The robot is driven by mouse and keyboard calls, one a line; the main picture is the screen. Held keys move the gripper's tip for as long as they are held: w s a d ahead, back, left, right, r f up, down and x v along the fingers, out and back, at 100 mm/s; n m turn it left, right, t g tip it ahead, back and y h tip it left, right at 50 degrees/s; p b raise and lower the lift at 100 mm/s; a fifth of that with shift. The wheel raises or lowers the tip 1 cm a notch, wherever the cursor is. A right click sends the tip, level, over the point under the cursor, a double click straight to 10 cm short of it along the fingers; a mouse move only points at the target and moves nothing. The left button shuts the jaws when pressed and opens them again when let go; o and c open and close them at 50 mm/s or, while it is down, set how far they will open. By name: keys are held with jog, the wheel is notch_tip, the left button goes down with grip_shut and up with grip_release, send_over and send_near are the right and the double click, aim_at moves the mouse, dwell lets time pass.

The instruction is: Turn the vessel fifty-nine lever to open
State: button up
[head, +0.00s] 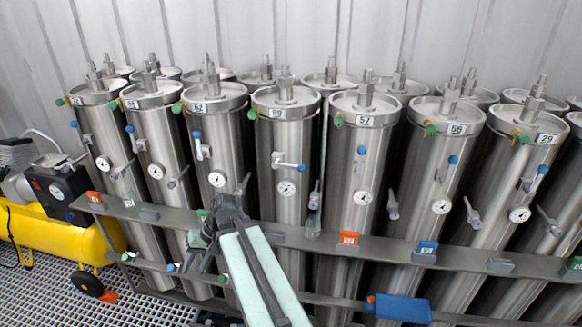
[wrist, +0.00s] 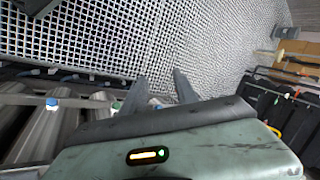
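Vessel fifty-nine (head: 284,130) is a tall steel cylinder near the middle of the head view. Its small label (head: 277,113) seems to read 59, though the print is blurred. Its lever (head: 288,165) is pale with a blue tip at the right end and lies about horizontal, above a round gauge. My gripper (head: 230,200) is in front of the rack, lower and left of that lever and apart from it. In the wrist view the two dark fingers of my gripper (wrist: 160,85) stand apart with nothing between them. The lever does not show clearly in the wrist view.
Similar vessels stand close on both sides, such as vessel 57 (head: 352,140) and vessel 62 (head: 215,130), with their own levers and gauges. A grey horizontal rail (head: 385,250) crosses in front. A yellow compressor (head: 60,240) stands at left on the grating floor (head: 150,307).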

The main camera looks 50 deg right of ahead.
jog(key=d+r+m+t+y, duration=0.2)
jog(key=d+r+m+t, duration=0.4)
jog(key=d, duration=0.7)
jog(key=m+t+h, duration=0.4)
jog(key=m+t, duration=0.1)
jog(key=t, duration=0.4)
send_near(291, 167)
jog(key=shift+w, duration=1.2)
jog(key=w, duration=0.2)
jog(key=w+a, duration=0.1)
jog(key=w, duration=0.5)
jog(key=shift+a, duration=0.15)
jog(key=shift+s, duration=0.1)
grip_shut()
jog(key=shift+f, duration=0.1)
